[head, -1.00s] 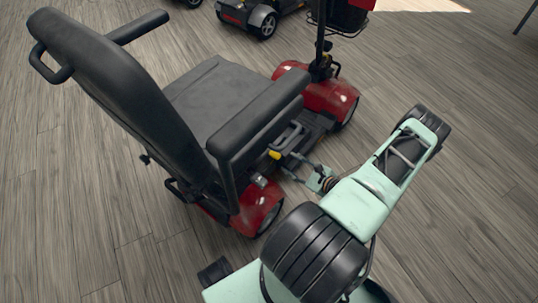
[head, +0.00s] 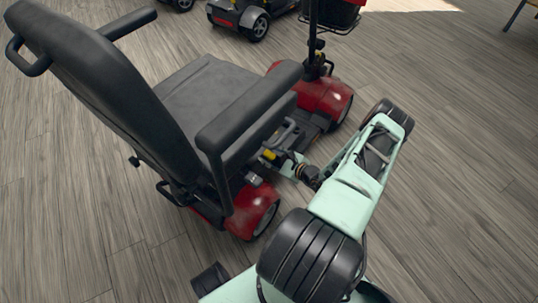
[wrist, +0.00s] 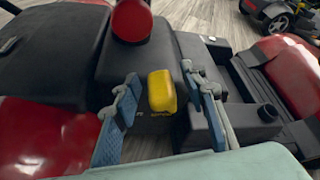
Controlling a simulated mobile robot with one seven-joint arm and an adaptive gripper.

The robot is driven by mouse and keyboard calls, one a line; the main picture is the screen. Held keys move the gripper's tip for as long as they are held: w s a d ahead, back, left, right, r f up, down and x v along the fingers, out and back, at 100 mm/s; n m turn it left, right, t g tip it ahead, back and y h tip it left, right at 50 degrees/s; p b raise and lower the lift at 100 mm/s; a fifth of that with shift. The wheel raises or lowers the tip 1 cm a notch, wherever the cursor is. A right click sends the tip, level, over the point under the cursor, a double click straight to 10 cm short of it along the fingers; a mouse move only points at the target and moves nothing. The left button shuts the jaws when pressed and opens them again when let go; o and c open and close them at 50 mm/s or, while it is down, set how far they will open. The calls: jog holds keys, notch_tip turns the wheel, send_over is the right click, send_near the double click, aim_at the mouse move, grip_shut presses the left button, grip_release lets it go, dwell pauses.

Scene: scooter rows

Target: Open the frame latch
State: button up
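The red scooter (head: 252,209) with a black seat stands left of my arm. A yellow block-like piece (wrist: 161,90), which looks like the frame latch, sits on its dark body below the seat. The yellow piece also shows small in the head view (head: 268,154). My gripper (wrist: 162,82) is open, with one blue-grey finger on each side of the yellow piece in the wrist view. Gaps show between the piece and both fingers; whether the tips reach its depth is unclear. In the head view my gripper (head: 289,165) is at the scooter's near side, partly hidden by my wrist.
A red round knob or cylinder (wrist: 131,20) is just above the left finger in the wrist view. The seat's armrest (head: 247,107) overhangs the work area. The scooter's front fender (head: 325,98) lies beyond. Open wood floor (head: 455,200) lies to the right.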

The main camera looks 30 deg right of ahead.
grip_shut()
